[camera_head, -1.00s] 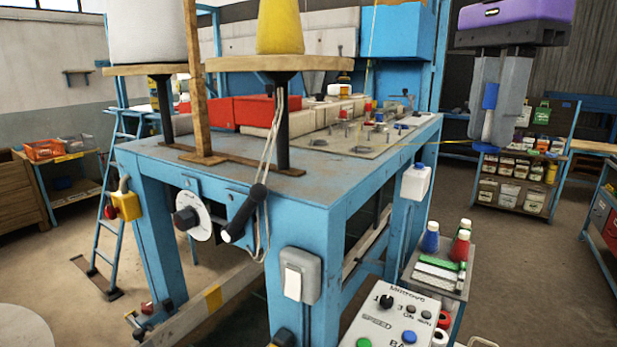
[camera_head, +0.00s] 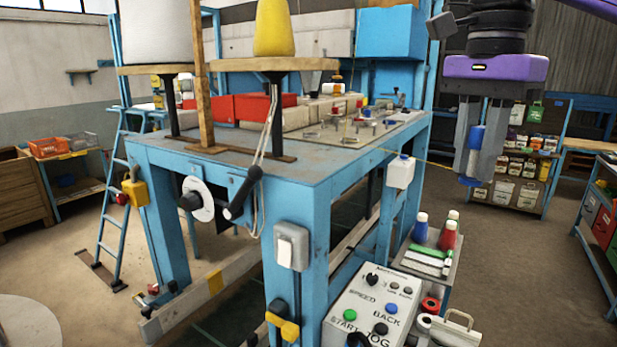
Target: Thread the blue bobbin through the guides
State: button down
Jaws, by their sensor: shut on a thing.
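The blue bobbin (camera_head: 476,140) is upright between the two grey fingers of my gripper (camera_head: 480,145), in the upper right of the head view. My gripper, with its purple body above, is shut on it and hangs in the air right of the blue work table (camera_head: 318,185). A thin yellow thread (camera_head: 420,159) runs from the table's right edge towards the bobbin. The guides (camera_head: 365,122) are small metal pieces on a flat plate at the table's far right. They are too small to tell which ones the thread passes through.
A yellow cone (camera_head: 272,28) and a white cone (camera_head: 147,30) stand on raised boards. A control box (camera_head: 375,312) and a small stand with spare bobbins (camera_head: 447,235) are at the lower right. Shelves (camera_head: 520,170) stand behind my gripper. Floor to the right is open.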

jog(key=w+a+f+n, duration=0.1)
jog(key=w+f+n, duration=0.15)
jog(key=f, duration=0.75)
jog(key=w+f+n, duration=0.1)
jog(key=f+n, duration=0.3)
jog(key=f, duration=0.7)
jog(key=w+a+f+n, duration=0.15)
jog(key=f+n, duration=0.25)
jog(key=f, duration=0.6)
notch_tip(320, 180, down, 19)
jog(key=s+n+b, duration=0.2)
jog(key=b, duration=0.5)
jog(key=shift+s+d+r+b, duration=0.15)
jog(key=shift+s+r+b, duration=0.05)
jog(key=shift+s+b, duration=0.15)
